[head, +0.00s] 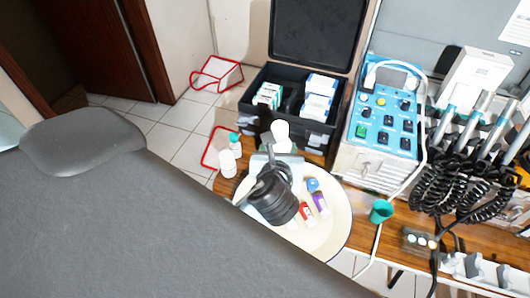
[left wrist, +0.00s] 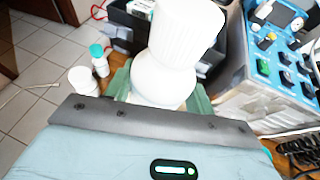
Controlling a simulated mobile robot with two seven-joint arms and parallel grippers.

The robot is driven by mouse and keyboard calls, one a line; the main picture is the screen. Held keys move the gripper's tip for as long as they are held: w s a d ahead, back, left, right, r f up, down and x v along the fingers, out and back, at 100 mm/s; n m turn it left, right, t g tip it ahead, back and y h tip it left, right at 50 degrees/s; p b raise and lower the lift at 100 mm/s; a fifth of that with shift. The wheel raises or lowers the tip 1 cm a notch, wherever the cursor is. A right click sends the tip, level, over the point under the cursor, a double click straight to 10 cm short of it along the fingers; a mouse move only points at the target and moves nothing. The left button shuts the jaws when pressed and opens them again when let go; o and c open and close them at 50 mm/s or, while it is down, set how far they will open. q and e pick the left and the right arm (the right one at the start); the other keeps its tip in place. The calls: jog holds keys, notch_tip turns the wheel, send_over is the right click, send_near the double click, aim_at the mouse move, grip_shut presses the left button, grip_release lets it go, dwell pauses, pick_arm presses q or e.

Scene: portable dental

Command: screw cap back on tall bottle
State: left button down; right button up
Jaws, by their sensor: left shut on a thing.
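My left gripper (head: 284,147) is over the near side of the black case, at the back of the cream round tray. Its green fingers (left wrist: 120,82) are shut on a white bottle (head: 281,130). In the left wrist view the bottle (left wrist: 160,85) shows a wide white cylindrical top (left wrist: 185,35), a narrower waist and a broad shoulder between the fingers. I cannot tell whether that top is a separate cap or how tightly it sits. The lower part of the bottle is hidden by my gripper. My right gripper is not in view.
Left of the gripper stand a teal-capped white bottle (head: 235,141) and a white jar (head: 228,164). The round tray (head: 338,225) holds small red, blue and purple items. An open black case (head: 262,75) stands behind; a blue control unit (head: 385,125) stands to the right.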

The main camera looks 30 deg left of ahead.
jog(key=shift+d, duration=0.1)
pick_arm(q)
jog(key=shift+w+a, duration=0.1)
jog(key=shift+w, duration=0.05)
jog(key=w+a+f, duration=0.1)
jog(key=w+a, duration=0.8)
jog(key=a, duration=0.1)
jog(key=shift+w+a+b, duration=0.2)
jog(key=shift+w+b, duration=0.1)
jog(key=shift+w, duration=0.1)
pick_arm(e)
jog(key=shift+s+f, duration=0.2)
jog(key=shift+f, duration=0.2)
pick_arm(q)
jog(key=shift+f, duration=0.1)
jog(key=f, duration=0.2)
jog(key=a+f+b, duration=0.1)
jog(key=shift+w+f, duration=0.35)
jog(key=shift+w, duration=0.05)
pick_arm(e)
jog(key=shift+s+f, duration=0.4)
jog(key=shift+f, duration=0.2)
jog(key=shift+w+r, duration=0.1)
